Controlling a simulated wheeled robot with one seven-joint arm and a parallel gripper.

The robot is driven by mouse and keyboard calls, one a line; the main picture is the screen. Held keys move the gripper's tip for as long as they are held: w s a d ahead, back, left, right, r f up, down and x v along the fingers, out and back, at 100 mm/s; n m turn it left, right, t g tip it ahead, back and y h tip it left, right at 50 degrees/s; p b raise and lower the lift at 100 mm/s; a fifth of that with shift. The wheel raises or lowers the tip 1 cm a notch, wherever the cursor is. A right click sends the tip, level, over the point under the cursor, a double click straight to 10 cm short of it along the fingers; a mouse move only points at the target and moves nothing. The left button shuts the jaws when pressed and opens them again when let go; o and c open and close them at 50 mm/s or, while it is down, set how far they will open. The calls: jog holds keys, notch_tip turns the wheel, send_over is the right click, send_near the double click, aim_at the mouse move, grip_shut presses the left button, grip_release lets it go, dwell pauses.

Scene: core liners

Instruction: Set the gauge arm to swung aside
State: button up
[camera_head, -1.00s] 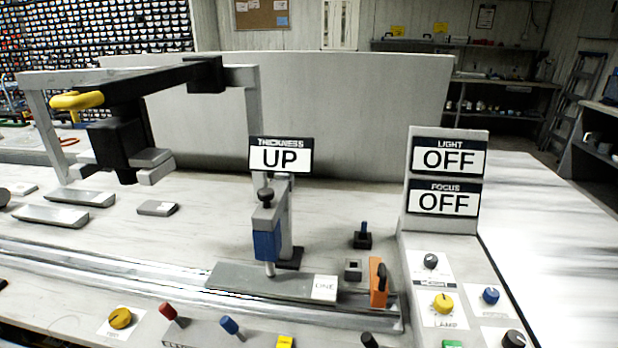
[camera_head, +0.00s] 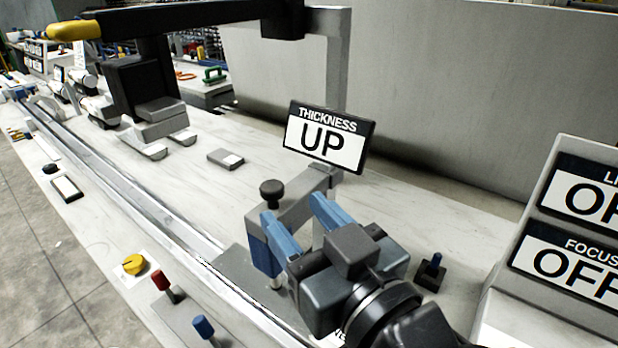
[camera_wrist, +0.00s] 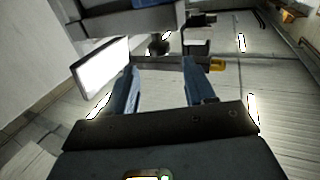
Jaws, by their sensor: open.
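The thickness gauge's arm (camera_head: 300,208) is a grey bar with a black knob (camera_head: 271,193) on its free end and a blue body below, partly hidden. The arm sits over the rail bed, below a sign (camera_head: 328,139) that reads THICKNESS UP. My gripper (camera_head: 293,208) is open, its two blue fingers spread at the gauge arm, one near the knob end and one toward the post. I cannot tell whether they touch it. In the wrist view the fingers (camera_wrist: 159,64) are apart, with a dark bar crossing beyond their tips and the pale sign (camera_wrist: 103,78) at left.
A light and focus panel (camera_head: 583,225) reading OFF stands to the right. A small blue-topped switch (camera_head: 432,270) is beside my wrist. A gantry with a yellow handle (camera_head: 73,32) is at the upper left. A yellow knob (camera_head: 134,264) and red lever (camera_head: 162,281) are in front.

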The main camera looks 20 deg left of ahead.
aim_at(276, 192)
jog(key=p+x, duration=0.1)
jog(key=x, duration=0.6)
jog(key=shift+w+a, duration=0.2)
jog(key=shift+a, duration=0.05)
grip_shut()
dwell(0.3)
